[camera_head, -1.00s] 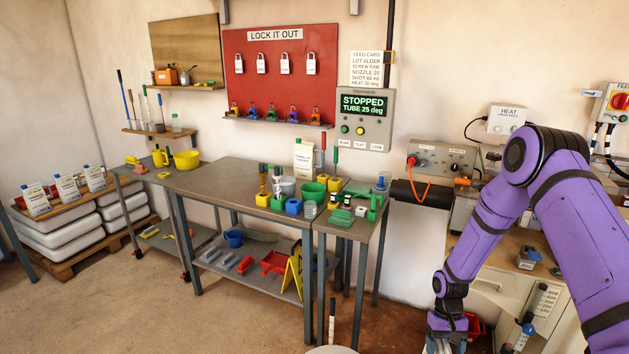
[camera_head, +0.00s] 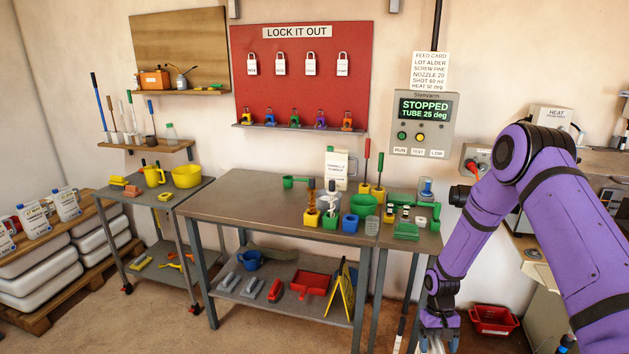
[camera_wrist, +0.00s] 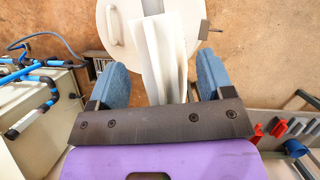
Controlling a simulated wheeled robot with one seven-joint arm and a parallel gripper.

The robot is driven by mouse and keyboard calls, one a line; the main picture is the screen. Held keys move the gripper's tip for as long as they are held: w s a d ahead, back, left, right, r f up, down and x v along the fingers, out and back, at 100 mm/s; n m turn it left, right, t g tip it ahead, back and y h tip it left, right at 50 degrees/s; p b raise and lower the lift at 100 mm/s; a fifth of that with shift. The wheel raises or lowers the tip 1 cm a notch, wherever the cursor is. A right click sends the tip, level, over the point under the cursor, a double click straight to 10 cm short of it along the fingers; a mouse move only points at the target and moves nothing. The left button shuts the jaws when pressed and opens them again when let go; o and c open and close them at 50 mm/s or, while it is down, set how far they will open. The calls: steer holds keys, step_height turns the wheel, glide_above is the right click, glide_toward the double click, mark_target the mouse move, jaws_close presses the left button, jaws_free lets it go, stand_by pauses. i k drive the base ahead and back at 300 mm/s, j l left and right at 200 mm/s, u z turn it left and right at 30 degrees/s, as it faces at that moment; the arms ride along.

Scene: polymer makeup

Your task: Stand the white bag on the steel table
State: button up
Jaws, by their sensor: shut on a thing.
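My gripper (camera_head: 438,328) is low at the bottom of the head view, to the right of the table group. In the wrist view my gripper (camera_wrist: 161,78) has its two blue fingers on either side of a tall, folded white thing, which I take for the white bag (camera_wrist: 165,55). It is held off the table; its far end is partly out of frame. In the head view only a little white shows under the fingers. The steel table (camera_head: 240,200) stands at the centre, its left and front top bare.
Coloured cups, bottles and tools crowd the table's right end, with a white labelled container (camera_head: 338,170) behind them. A yellow floor sign (camera_head: 342,293) is on the lower shelf. A red tray (camera_head: 494,320) lies right of my gripper. A round white lid (camera_wrist: 120,30) lies beyond the bag.

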mark_target(280, 211)
steer(key=i+j, duration=0.15)
steer(key=j, duration=0.3)
steer(key=i+j+z, duration=0.1)
steer(key=j, duration=0.3)
steer(key=i+j+z, duration=0.1)
steer(key=j, duration=0.35)
steer(key=i+j, duration=0.15)
steer(key=j, duration=0.3)
steer(key=i+j+z, duration=0.1)
steer(key=j, duration=0.35)
